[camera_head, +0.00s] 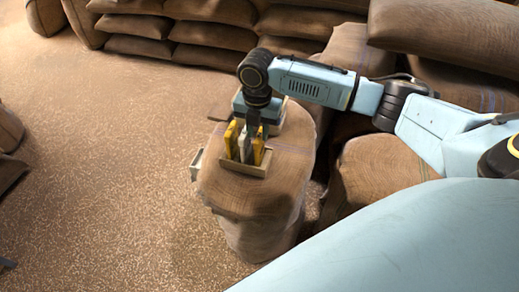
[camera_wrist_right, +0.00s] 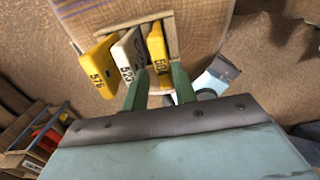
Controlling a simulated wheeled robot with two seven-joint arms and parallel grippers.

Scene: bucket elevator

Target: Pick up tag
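Three tags stand in a wooden holder (camera_head: 245,169) on top of a sack (camera_head: 245,200). In the right wrist view they are a yellow tag marked 576 (camera_wrist_right: 92,62), a white tag marked 523 (camera_wrist_right: 124,50) and a yellow tag with a partly hidden number (camera_wrist_right: 157,48). My right gripper (camera_head: 253,130) points down at the tags. In the wrist view its green fingers (camera_wrist_right: 160,75) are apart, with the lower end of the partly hidden-number tag between them. I cannot tell whether they touch it. My left gripper is not in view.
More sacks (camera_head: 215,32) are stacked at the back, and others stand right of the tag sack under my right arm. A small pale box (camera_head: 195,165) shows at the tag sack's left side. The floor (camera_head: 100,170) on the left is mostly clear.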

